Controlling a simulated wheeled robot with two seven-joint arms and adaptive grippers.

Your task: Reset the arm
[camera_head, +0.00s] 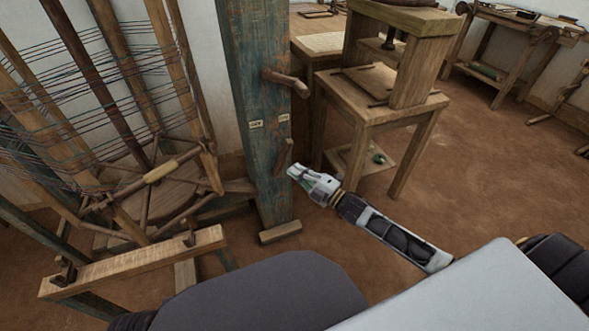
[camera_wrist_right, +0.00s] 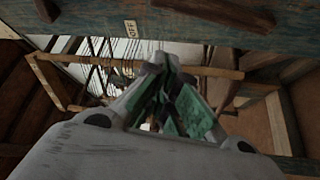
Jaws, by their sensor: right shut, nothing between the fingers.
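My right gripper (camera_head: 299,175) is at the end of my right arm, in the middle of the head view. It points left toward the blue-green wooden post (camera_head: 262,110) and is close to the lower wooden lever (camera_head: 284,155); I cannot tell the exact gap. In the right wrist view the right gripper's fingers (camera_wrist_right: 163,70) come together with nothing between them. The post crosses the top of that view with its "OFF" label (camera_wrist_right: 131,29). The upper lever (camera_head: 287,81) sticks out to the right from the post. My left gripper does not show.
A loom frame with threads (camera_head: 90,80) stands at the left, with a wooden beam (camera_head: 135,262) low in front. A wooden stool-like table (camera_head: 375,100) stands behind my right gripper. A bench (camera_head: 520,35) is at the back right. The brown floor (camera_head: 480,160) at the right is clear.

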